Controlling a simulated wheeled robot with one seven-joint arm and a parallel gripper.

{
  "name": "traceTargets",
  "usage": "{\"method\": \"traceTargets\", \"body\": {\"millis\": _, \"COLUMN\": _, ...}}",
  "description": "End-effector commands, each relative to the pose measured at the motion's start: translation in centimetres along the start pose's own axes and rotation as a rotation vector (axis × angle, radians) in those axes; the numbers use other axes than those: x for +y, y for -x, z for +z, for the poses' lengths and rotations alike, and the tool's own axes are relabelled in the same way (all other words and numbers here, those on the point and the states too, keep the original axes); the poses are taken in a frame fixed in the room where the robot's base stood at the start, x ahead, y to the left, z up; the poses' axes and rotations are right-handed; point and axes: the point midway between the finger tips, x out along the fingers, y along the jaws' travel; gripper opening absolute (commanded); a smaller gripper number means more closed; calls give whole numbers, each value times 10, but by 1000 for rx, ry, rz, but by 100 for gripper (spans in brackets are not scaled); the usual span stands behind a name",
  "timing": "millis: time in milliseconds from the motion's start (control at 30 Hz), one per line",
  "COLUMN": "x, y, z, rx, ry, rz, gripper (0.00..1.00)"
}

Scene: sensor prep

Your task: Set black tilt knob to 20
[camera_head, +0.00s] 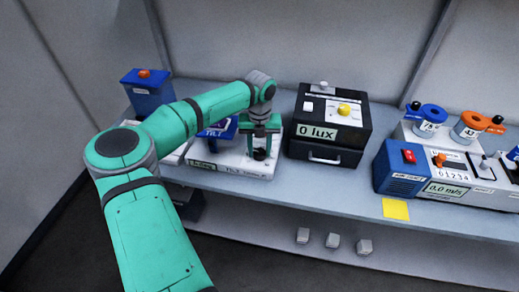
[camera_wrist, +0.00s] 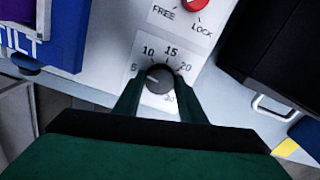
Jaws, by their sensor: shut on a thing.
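The black tilt knob (camera_wrist: 160,76) sits on a white dial plate printed 5, 10, 15 and 20, with a last number partly hidden by my gripper. A light mark on the knob seems to point left, near the 5 side, but it is too small to read exactly. My gripper (camera_wrist: 160,88) is shut on the knob, with one green finger on each side of it. In the head view my gripper (camera_head: 260,145) reaches straight down onto the knob (camera_head: 259,154) at the right part of the white tilt base (camera_head: 228,168).
A red FREE/LOCK knob (camera_wrist: 194,4) is just beyond the dial. The blue tilt unit (camera_head: 214,131) stands left on the base. A black lux box (camera_head: 328,128) is close on the right. Blue and white instruments (camera_head: 404,172) and a yellow note (camera_head: 396,208) lie farther right.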

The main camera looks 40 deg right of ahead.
Motion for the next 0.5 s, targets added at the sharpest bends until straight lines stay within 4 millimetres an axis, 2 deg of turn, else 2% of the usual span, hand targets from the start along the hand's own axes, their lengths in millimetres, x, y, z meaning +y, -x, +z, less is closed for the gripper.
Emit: {"method": "traceTargets", "body": {"millis": 500, "x": 1, "y": 0, "z": -1, "rx": 3, "ry": -490, "rz": 2, "gripper": 15}}
